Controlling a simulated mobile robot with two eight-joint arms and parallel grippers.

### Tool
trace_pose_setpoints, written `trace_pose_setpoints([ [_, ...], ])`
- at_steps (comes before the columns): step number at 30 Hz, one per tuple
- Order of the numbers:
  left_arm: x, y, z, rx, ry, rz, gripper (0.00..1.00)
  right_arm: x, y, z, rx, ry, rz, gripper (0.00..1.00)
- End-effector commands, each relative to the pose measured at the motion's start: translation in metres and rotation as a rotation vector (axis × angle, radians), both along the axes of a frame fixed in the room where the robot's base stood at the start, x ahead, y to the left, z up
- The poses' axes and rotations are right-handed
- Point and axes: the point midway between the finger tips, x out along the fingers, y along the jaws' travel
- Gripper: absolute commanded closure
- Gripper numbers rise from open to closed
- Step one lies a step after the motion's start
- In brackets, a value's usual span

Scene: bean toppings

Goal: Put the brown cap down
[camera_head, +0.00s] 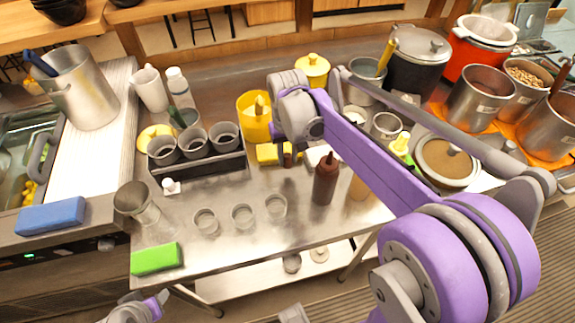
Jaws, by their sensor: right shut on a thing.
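My right gripper (287,143) hangs over the middle of the steel table, pointing down, partly hidden by its own wrist. It is shut on a small dark brown piece, which looks like the brown cap (287,159). The cap is beside a yellow block and close to the table top; whether it touches the table is hard to tell. A brown squeeze bottle (325,182) stands upright to the right of the cap, with a pointed top. Only grey and purple parts of my left arm show at the bottom edge; its fingers are not seen.
Several clear cups (242,216) stand in front. A black rack (199,173) with grey cups is at left, and a yellow tub (253,128) behind. A green sponge (156,259) lies at the front left. Pots (415,70) crowd the right.

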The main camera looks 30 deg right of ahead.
Motion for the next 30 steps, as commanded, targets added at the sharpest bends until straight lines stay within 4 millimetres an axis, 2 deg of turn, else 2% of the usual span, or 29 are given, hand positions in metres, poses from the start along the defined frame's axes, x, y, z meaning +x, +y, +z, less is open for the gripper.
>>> trace_pose_setpoints([
  [9,-0.001,0.0,-0.004,0.0,0.002,0.0,0.5,0.0,0.0,-0.038,0.0,0.0,0.0,0.97],
  [20,-0.001,0.0,-0.006,0.0,0.002,0.0,0.5,0.0,0.0,-0.042,0.0,0.0,0.0,0.97],
  [21,-0.001,0.0,-0.006,0.0,0.003,0.0,0.5,0.0,0.0,-0.043,0.0,0.0,0.0,0.68],
  [24,-0.001,0.0,-0.006,0.0,0.002,0.0,0.5,0.0,0.0,-0.041,0.0,0.0,0.0,0.5],
  [26,-0.001,0.0,-0.006,0.0,0.002,0.0,0.5,0.0,0.0,-0.041,0.0,0.0,0.0,0.4],
  [30,-0.001,0.0,-0.006,0.0,0.002,0.0,0.5,0.0,0.0,-0.041,0.0,0.0,0.0,0.4],
])
